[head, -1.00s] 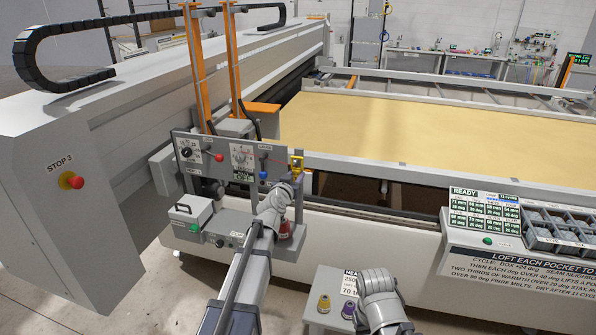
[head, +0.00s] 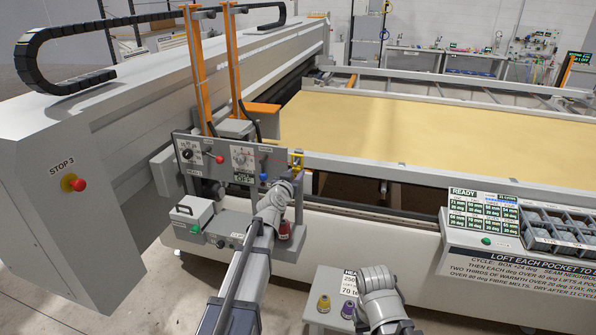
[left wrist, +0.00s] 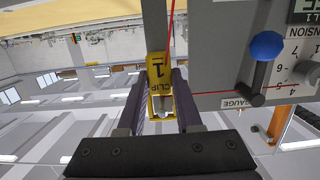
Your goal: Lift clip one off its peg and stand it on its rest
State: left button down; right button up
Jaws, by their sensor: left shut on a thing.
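Clip one (left wrist: 158,75), a yellow clip marked "CLIP 1", is between the fingers of my left gripper (left wrist: 160,100), which is shut on it. In the head view the clip (head: 297,161) is a small yellow shape at the right edge of the grey gauge panel (head: 220,160). Its far end overlaps the panel's edge in the left wrist view, and I cannot tell whether it is still on a peg. The peg is hidden, and I cannot make out the rest. My right arm's wrist shows at the bottom of the head view, but its fingers do not.
The panel carries a blue knob (left wrist: 267,45), a tension scale and a red line. A red object (head: 285,229) stands below the clip. A small table (head: 322,318) with two spools is nearer. The quilting bed (head: 430,125) lies behind.

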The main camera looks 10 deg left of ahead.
pick_arm(q)
jog(key=shift+s, duration=0.1)
dwell(0.3)
jog(key=s, duration=0.7)
dwell(0.9)
jog(key=shift+w+a, duration=0.1)
